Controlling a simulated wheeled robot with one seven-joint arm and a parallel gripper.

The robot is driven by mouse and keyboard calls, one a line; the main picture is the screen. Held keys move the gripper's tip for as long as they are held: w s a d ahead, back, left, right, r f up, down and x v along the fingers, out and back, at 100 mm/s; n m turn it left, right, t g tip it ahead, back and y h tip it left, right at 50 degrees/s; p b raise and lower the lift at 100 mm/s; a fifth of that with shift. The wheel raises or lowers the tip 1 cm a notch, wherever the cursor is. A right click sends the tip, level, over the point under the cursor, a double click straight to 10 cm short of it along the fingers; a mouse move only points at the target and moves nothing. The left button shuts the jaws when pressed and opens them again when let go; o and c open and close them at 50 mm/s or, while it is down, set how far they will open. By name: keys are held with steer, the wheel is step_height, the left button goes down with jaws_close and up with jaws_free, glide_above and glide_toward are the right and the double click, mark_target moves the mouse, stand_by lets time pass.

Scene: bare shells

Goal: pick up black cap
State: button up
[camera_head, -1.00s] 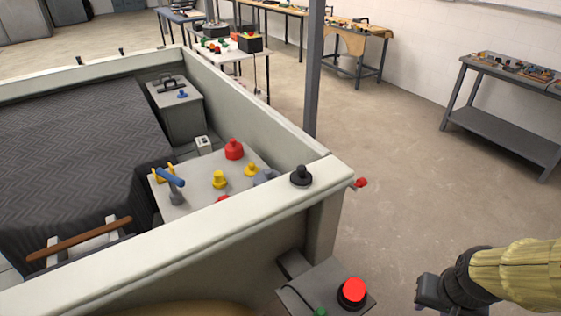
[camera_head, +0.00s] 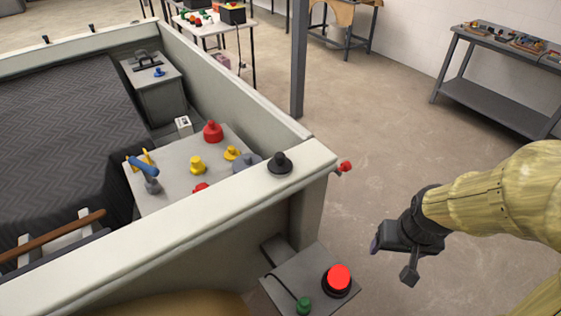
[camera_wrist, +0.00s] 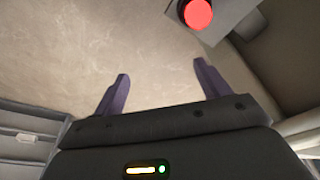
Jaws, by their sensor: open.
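A black cap with a knob-like top (camera_head: 280,163) sits upright on the light rim of the large bin, near its right corner, in the head view. My gripper (camera_head: 390,258) is to the right of the bin corner and apart from the cap, over the floor. In the wrist view my gripper (camera_wrist: 160,85) has its two purple fingers spread apart with only floor between them. The cap does not show in the wrist view.
The bin's rim (camera_head: 215,215) borders a panel with red and yellow knobs (camera_head: 198,166). A red button (camera_head: 338,279) sits on a grey box below the corner; it also shows in the wrist view (camera_wrist: 198,14). A red knob (camera_head: 345,166) juts from the corner. A dark post (camera_head: 298,70) stands behind.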

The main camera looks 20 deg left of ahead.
steer(key=w+a+r+n+p, duration=0.2)
steer(key=w+a+r+n, duration=0.3)
steer(key=w+a+n, duration=0.15)
step_height(320, 180, up, 22)
steer(key=n+g+p, duration=0.3)
steer(key=n+p, duration=0.3)
steer(key=n, duration=1.9)
glide_above(282, 154)
steer(key=shift+f, duration=0.15)
step_height(282, 154, down, 12)
steer(key=shift+f+p, duration=0.1)
steer(key=shift+p, duration=0.3)
